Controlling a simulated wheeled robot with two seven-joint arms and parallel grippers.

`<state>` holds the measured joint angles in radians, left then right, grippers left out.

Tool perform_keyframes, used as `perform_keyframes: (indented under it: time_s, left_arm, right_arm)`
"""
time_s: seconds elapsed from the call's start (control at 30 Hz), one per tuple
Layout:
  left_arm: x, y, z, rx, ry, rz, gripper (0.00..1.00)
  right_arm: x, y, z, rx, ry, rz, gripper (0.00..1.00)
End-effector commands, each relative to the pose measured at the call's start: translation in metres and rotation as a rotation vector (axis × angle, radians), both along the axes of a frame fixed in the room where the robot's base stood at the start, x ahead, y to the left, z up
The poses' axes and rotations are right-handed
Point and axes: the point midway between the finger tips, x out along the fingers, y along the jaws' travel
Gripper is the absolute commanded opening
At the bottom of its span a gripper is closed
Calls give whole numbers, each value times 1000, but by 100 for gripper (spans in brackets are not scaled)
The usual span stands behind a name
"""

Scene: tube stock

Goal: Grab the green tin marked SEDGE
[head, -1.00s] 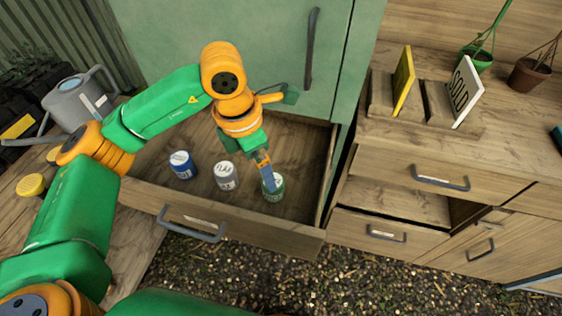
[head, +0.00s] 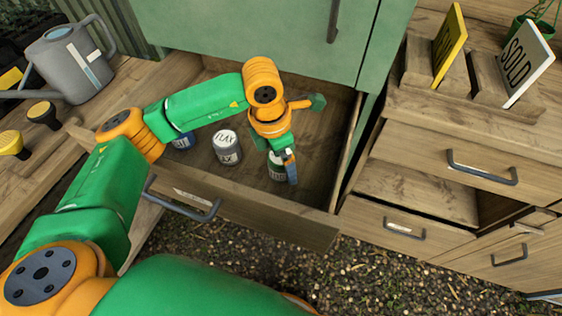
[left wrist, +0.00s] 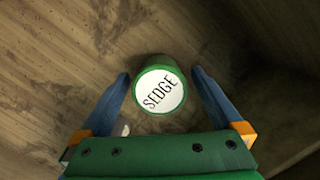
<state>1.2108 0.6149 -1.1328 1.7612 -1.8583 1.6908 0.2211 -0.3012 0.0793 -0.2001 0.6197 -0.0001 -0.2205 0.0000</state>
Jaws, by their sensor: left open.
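The green tin marked SEDGE (left wrist: 161,88) stands in the open drawer, with its white lid facing the left wrist camera. In the head view the tin (head: 277,172) is partly hidden behind my left gripper (head: 287,178). In the left wrist view my left gripper (left wrist: 160,92) is open, with one blue finger on each side of the tin and a gap showing at each side. My right gripper is not in view.
A grey tin marked FLAX (head: 227,148) and a blue tin (head: 184,142) stand left of the green tin in the same drawer (head: 250,205). A green cabinet door (head: 255,35) rises behind. A watering can (head: 72,60) stands at the left.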

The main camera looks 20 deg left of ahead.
Motion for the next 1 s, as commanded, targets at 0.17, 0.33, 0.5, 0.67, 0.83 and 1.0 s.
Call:
perform_keyframes:
  time_s: [0.17,0.33,0.5,0.67,0.83,1.0]
  left_arm:
    - [1,-1,-17,1,1,0,100]
    - [2,-1,-17,1,-1,0,97]
    - [2,-1,-17,1,-1,0,51]
    - [2,-1,-17,1,-1,0,8]
    - [2,-1,-17,1,-1,0,7]
    - [3,-2,5,-2,-6,-1,7]
  right_arm:
    - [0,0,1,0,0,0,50]
    - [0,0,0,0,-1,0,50]
    - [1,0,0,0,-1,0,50]
    - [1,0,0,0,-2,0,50]
    - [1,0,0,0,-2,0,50]
    - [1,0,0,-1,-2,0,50]
